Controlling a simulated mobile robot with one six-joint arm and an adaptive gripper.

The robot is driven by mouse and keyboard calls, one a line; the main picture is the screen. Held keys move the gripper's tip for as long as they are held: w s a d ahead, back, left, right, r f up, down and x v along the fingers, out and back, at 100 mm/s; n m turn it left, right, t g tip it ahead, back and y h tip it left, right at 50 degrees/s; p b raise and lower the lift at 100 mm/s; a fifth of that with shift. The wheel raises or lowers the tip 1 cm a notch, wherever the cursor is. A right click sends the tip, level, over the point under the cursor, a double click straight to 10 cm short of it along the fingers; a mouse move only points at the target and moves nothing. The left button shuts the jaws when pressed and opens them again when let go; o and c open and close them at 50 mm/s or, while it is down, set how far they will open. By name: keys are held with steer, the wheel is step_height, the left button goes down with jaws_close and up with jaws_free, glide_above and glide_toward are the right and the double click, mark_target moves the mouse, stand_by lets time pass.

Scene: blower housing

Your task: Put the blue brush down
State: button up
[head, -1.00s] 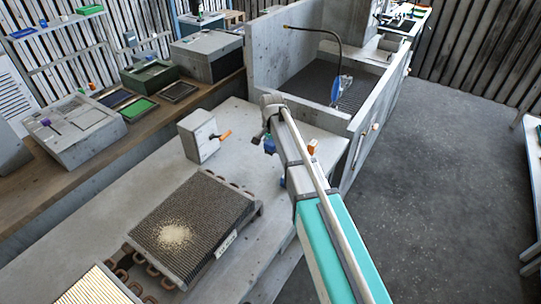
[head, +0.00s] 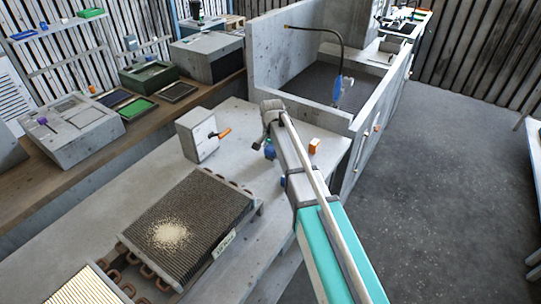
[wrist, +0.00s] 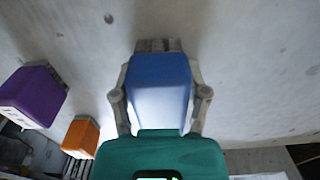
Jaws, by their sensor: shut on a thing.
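The blue brush (wrist: 160,85) is a blue block with a grey bristle end, in the middle of the wrist view. My gripper (wrist: 161,98) is shut on it, one finger on each side. The bristle end points at the pale concrete bench top (wrist: 245,60); I cannot tell whether it touches. In the head view my gripper (head: 262,146) is over the bench near its far end, with a bit of the blue brush (head: 269,151) showing. The rest of the brush is hidden by my arm.
A purple brush (wrist: 34,94) and an orange brush (wrist: 80,137) stand left in the wrist view; the orange one also shows in the head view (head: 314,146). A grey box (head: 197,135) and a finned coil (head: 190,225) with pale dust share the bench. A sink (head: 335,85) lies beyond.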

steer(key=shift+f, duration=0.15)
steer(key=o, duration=1.1)
step_height(320, 180, up, 12)
steer(key=p, duration=1.2)
steer(key=shift+r, duration=0.2)
steer(key=shift+s+d, duration=0.1)
stand_by(0.4)
